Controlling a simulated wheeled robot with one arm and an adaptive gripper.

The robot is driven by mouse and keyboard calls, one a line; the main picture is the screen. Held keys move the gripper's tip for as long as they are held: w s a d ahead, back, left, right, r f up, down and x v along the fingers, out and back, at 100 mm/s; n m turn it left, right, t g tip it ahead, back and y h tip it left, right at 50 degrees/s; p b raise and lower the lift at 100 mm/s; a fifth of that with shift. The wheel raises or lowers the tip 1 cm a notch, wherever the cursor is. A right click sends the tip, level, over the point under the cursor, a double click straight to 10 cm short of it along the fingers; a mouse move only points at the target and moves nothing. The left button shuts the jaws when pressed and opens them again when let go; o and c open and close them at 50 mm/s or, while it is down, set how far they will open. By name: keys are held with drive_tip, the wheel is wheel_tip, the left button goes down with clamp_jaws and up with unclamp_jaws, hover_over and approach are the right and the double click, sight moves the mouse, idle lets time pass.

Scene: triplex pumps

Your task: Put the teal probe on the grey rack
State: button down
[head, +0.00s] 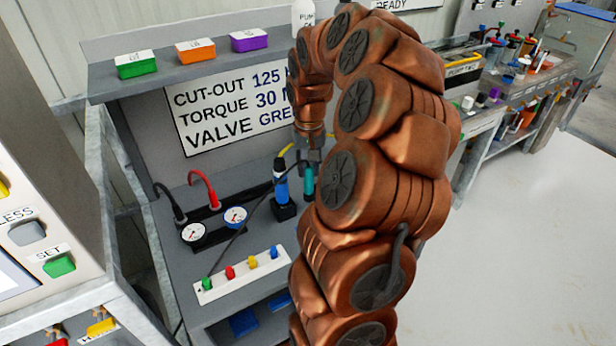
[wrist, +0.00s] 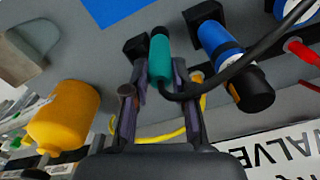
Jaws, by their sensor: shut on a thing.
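The teal probe (head: 309,182) is held upright above the grey bench shelf, just right of a blue probe (head: 281,184) standing in a dark holder (head: 284,211). My gripper (head: 311,160) is shut on its upper part. In the wrist view the teal probe (wrist: 159,58) lies between my two fingers (wrist: 155,85), and a black cable runs from it to the right. A dark block (wrist: 136,47) shows just behind its far end; I cannot tell whether they touch. I cannot tell which part is the grey rack. My arm hides the bench to the right.
Two gauges (head: 236,217) with black and red hoses stand left. A white strip (head: 242,275) with several coloured knobs lies in front. Green, orange and purple blocks (head: 195,50) sit on the upper shelf. A yellow cylinder (wrist: 63,114) shows left in the wrist view.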

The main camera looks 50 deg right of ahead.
sight(309, 178)
drive_tip(key=shift+f+p, duration=0.4)
drive_tip(key=shift+f, duration=1.65)
drive_tip(key=c, duration=0.9)
unclamp_jaws()
drive_tip(key=shift+c, duration=0.2)
drive_tip(key=shift+r, duration=0.1)
